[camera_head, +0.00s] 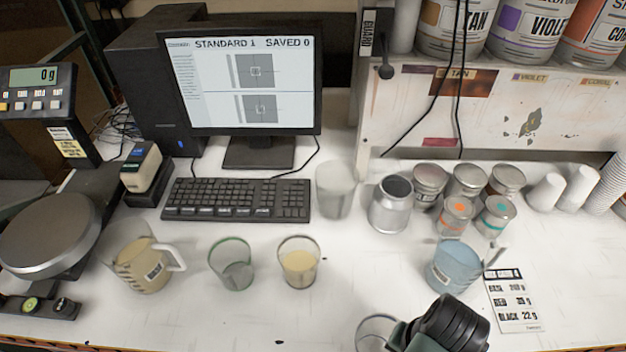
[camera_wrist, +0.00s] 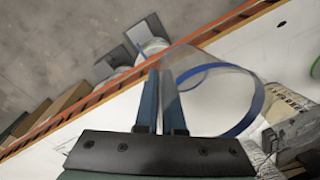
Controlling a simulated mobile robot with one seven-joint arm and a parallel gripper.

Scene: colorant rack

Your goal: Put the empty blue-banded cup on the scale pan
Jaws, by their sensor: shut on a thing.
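The clear blue-banded cup (camera_wrist: 215,95) looks empty in the wrist view, and its blue ring shows at the rim. My gripper (camera_wrist: 160,95) is shut on the cup's wall at its left side. In the head view the cup (camera_head: 372,332) is at the bottom edge, partly cut off, with my gripper (camera_head: 398,338) at its right. The scale pan (camera_head: 48,235) is a round grey metal disc at the far left, with nothing on it. My gripper and the cup are far to the right of it.
A beige jug (camera_head: 145,265), a green-banded cup (camera_head: 232,264) and a cup with beige contents (camera_head: 299,262) stand between the pan and my gripper. A blue jug (camera_head: 455,265) stands beyond my gripper. The scale display (camera_head: 38,88) reads 0 g. A keyboard (camera_head: 237,199) lies behind.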

